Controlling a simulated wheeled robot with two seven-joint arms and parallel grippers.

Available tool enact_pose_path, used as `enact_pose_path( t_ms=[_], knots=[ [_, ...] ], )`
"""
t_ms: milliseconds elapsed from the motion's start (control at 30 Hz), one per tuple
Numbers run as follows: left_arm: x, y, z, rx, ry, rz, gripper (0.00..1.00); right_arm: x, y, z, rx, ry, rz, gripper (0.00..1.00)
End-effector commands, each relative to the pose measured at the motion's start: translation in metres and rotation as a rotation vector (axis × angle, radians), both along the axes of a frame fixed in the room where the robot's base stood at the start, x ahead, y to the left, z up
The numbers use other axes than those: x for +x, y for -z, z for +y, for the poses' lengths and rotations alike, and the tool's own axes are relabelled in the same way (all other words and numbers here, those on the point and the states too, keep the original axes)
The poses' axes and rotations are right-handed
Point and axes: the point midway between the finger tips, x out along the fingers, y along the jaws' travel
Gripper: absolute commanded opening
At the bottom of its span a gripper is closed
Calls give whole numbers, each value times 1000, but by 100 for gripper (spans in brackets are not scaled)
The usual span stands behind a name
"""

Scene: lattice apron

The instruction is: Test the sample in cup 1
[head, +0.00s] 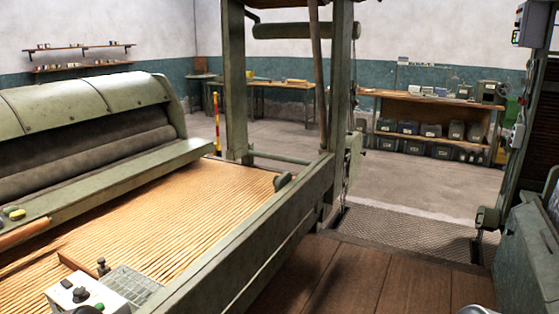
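No cup that I can pick out as cup 1 shows in the head view, and no sample is recognisable. Small items sit on the far workbench (388,94) and the wall shelves (80,68), too small to tell apart. Neither of my grippers is in the picture.
A green machine (82,105) with a slatted lattice apron (150,215) fills the left. A control box (88,292) with buttons stands at the lower left. Brown floor boards (365,275) lead to a metal grating (400,228). Open concrete floor (430,178) lies beyond. Dark bins (432,130) fill the workbench's shelves.

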Motion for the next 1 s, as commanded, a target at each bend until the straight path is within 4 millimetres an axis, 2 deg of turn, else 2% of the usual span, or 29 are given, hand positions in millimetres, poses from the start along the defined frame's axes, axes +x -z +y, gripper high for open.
enact_pose_path(
  t_ms=[67,333,1000],
  knots=[
    [0,0,0,0,0,0,22,0,0,0,0,0,0,36],
    [0,0,0,0,0,0,0,0,0,0,0,0,0,36],
    [0,0,0,0,-1,0,0,0,0,0,0,0,0,36]
  ],
)
